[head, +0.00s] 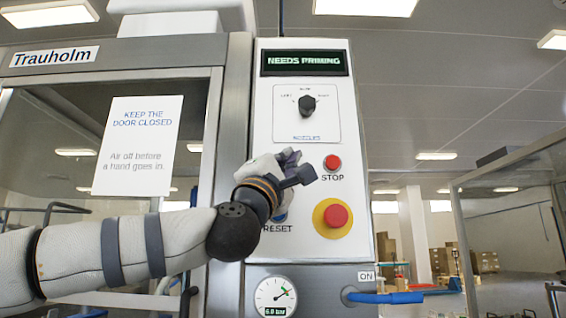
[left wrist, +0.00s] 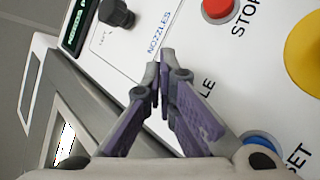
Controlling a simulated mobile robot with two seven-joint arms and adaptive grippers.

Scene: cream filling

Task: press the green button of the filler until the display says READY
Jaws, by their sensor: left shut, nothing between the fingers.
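The filler's white control panel (head: 262,130) fills the middle of the head view. Its display (head: 304,62) reads NEEDS PRIMING; a corner of the display (left wrist: 76,25) also shows in the left wrist view. My left gripper (head: 288,158) is in front of the panel, left of the STOP button, with its fingers shut and empty. In the left wrist view its fingertips (left wrist: 163,62) are together below the NOZZLES label; I cannot tell whether they touch the panel. The green button is not visible in either view. A label ending in LE shows partly beside the fingers.
A red STOP button (head: 332,162) and a red emergency button (head: 336,215) on yellow are close right of the gripper. A blue RESET button (left wrist: 258,140) is below it. A black selector knob (head: 307,105) is above. A gauge (head: 275,296) and blue-handled valve (head: 386,297) are lower.

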